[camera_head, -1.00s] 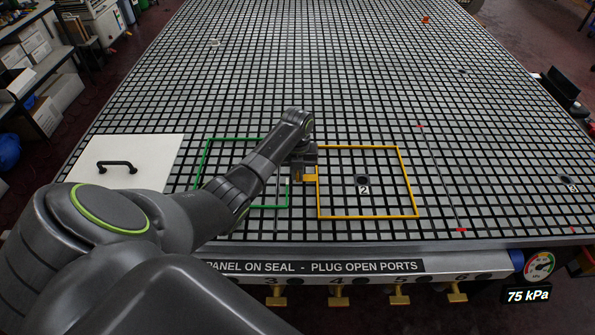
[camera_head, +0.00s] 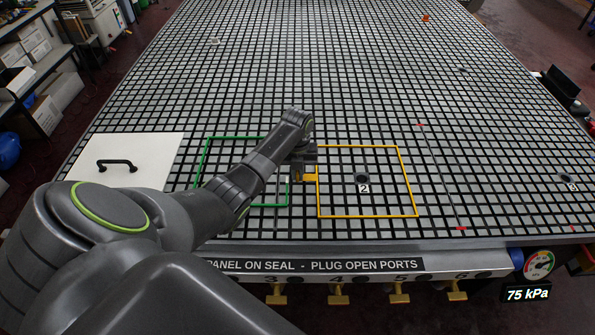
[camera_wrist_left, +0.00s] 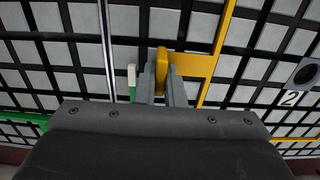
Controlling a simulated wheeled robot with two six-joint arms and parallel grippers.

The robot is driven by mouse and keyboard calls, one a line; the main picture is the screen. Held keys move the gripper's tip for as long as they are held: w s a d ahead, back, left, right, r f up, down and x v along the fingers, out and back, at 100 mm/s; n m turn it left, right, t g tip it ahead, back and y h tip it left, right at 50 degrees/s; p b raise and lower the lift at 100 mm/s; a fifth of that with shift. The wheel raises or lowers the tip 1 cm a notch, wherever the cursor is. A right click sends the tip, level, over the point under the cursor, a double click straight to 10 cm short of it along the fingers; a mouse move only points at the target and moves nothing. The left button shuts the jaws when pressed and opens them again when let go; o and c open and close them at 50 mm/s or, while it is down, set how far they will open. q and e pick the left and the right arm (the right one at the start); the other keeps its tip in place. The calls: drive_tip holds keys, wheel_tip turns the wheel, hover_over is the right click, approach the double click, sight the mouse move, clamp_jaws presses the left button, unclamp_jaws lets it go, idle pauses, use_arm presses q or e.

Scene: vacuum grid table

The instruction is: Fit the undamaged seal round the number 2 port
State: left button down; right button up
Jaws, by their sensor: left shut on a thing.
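The orange square seal (camera_head: 408,182) appears to lie on the grid table around the number 2 port (camera_head: 362,178), a dark hole with a label 2. My left gripper (camera_head: 298,172) is shut on the yellow tab (camera_wrist_left: 196,65) at the seal's left side; the tab also shows in the head view (camera_head: 309,178). The green seal (camera_head: 207,160) lies just left of the orange one, partly hidden by my left arm. In the wrist view, a small white piece (camera_wrist_left: 132,75) with green beside it stands left of the fingers.
A white panel with a black handle (camera_head: 125,165) lies at the left. Another port (camera_head: 566,180) is at the far right. Yellow valves (camera_head: 339,297) line the front edge beside a gauge (camera_head: 539,264) and a 75 kPa display (camera_head: 528,294). The far grid is mostly clear.

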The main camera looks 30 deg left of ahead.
use_arm(q)
drive_tip(key=c, duration=1.5)
unclamp_jaws()
drive_tip(key=shift+o, duration=0.2)
wheel_tip(320, 180, up, 10)
drive_tip(key=shift+r+b, duration=0.15)
drive_tip(key=shift+b, duration=0.6)
wheel_tip(320, 180, up, 7)
drive_tip(key=p, duration=0.4)
